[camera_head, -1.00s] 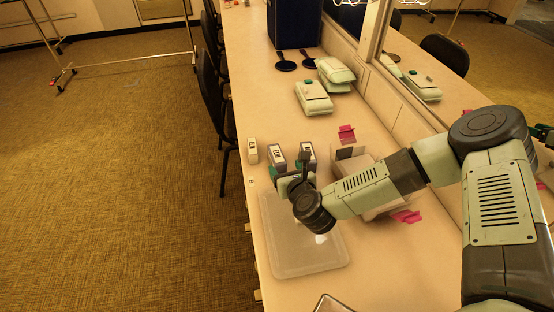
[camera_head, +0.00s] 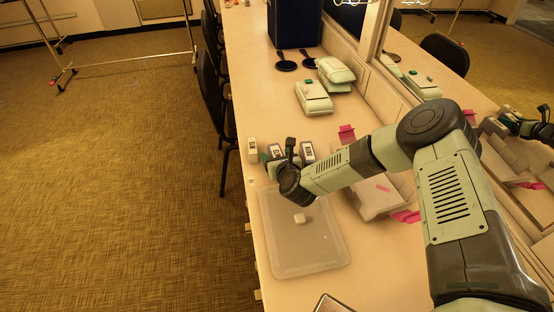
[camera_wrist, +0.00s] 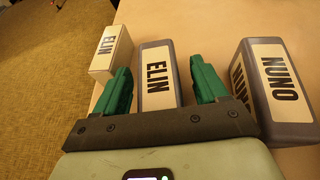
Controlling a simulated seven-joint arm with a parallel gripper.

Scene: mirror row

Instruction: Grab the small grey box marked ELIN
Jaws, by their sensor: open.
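The small grey box marked ELIN (camera_wrist: 158,76) stands between my gripper's two green fingers in the wrist view, its cream label facing me. My gripper (camera_wrist: 160,68) is open, with a finger on either side of the box and visible gaps. How deep the fingers reach along it is hard to tell. In the head view the grey ELIN box (camera_head: 275,151) is partly hidden behind my gripper (camera_head: 273,163). A paler cream box, also marked ELIN (camera_wrist: 111,51), stands to the left. A grey box marked NUNO (camera_wrist: 277,88) stands to the right, beyond the right finger.
The cream box (camera_head: 252,150) and NUNO box (camera_head: 307,152) flank closely in the head view. A pale open container (camera_head: 372,205) is right, near the mirror. Green-white cases (camera_head: 313,98) lie farther back.

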